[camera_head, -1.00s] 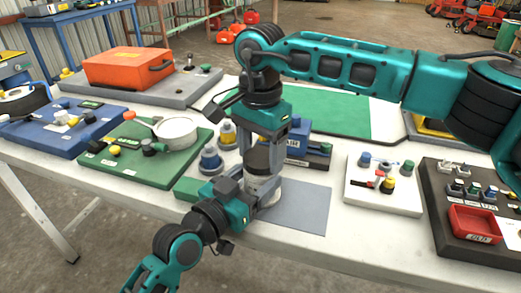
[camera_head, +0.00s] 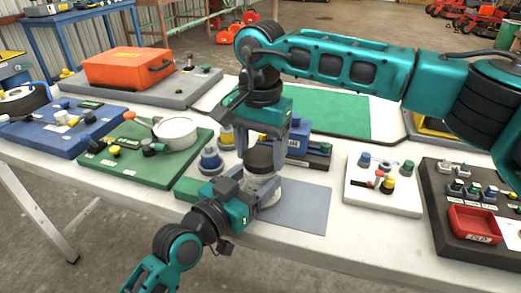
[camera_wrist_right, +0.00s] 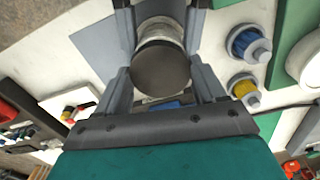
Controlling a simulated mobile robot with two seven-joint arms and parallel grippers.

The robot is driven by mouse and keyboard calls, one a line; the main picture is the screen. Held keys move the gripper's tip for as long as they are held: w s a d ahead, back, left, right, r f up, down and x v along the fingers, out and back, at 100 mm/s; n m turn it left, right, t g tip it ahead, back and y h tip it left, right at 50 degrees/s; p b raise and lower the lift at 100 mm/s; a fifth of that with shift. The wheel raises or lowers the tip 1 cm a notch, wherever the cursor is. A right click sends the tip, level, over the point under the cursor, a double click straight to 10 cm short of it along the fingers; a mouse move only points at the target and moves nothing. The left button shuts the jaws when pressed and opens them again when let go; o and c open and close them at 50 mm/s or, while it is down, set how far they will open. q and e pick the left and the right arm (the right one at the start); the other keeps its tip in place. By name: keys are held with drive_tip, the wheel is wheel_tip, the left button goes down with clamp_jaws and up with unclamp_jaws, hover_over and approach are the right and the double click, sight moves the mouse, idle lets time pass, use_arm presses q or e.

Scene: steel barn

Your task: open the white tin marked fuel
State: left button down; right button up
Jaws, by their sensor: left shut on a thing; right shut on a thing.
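The white tin (camera_head: 264,190) stands near the front of the table, beside a flat grey sheet. Its round dark lid (camera_head: 258,159) shows on top, and the lid faces the camera in the right wrist view (camera_wrist_right: 160,69). I cannot tell whether the lid is loose. My left gripper (camera_head: 252,190) is shut on the tin's body from the front left. My right gripper (camera_head: 258,150) points down from above and is shut on the lid, with a finger on either side. The fuel marking is not readable.
Blue (camera_head: 210,160) and yellow-topped (camera_head: 228,134) pieces stand close left of the tin. A green board (camera_head: 178,168) with a white pan lies further left. A white board (camera_head: 384,197) with small caps is to the right. The grey sheet (camera_head: 302,207) is bare.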

sight(260, 156)
drive_tip(key=shift+r, duration=0.95)
drive_tip(key=shift+r, duration=2)
use_arm(q)
drive_tip(key=shift+c, duration=0.2)
unclamp_jaws()
